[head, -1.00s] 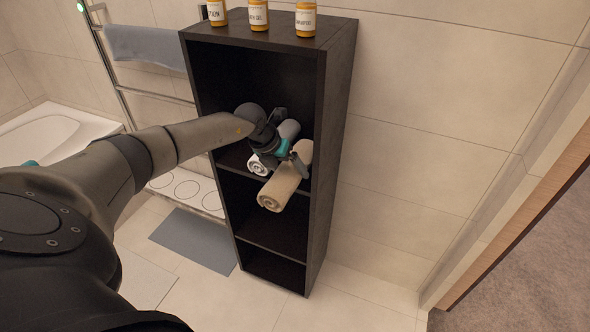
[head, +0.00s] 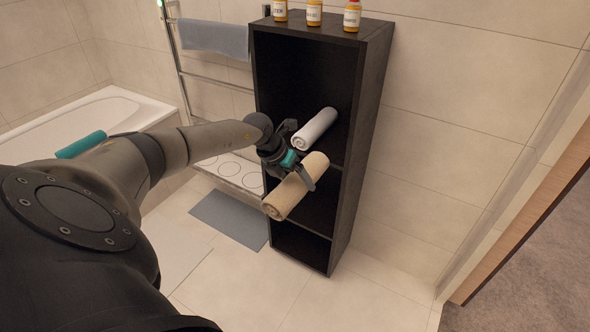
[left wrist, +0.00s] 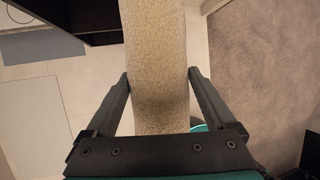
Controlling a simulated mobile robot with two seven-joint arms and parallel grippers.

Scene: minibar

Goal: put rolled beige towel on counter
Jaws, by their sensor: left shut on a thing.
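The rolled beige towel (head: 295,187) is in my left gripper (head: 291,166), held in front of the dark shelf unit. In the left wrist view, the beige towel (left wrist: 157,70) runs between the two fingers of the left gripper (left wrist: 160,85), which are shut on its sides. No counter can be made out in these views. My right gripper is not in view.
The dark open shelf unit (head: 372,85) stands against the tiled wall, with several bottles (head: 314,13) on top. A rolled white towel (head: 315,128) lies on its middle shelf. A towel rail with a grey towel (head: 213,38), a bathtub (head: 62,128) and a grey mat (head: 229,218) are left. Floor is clear in front.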

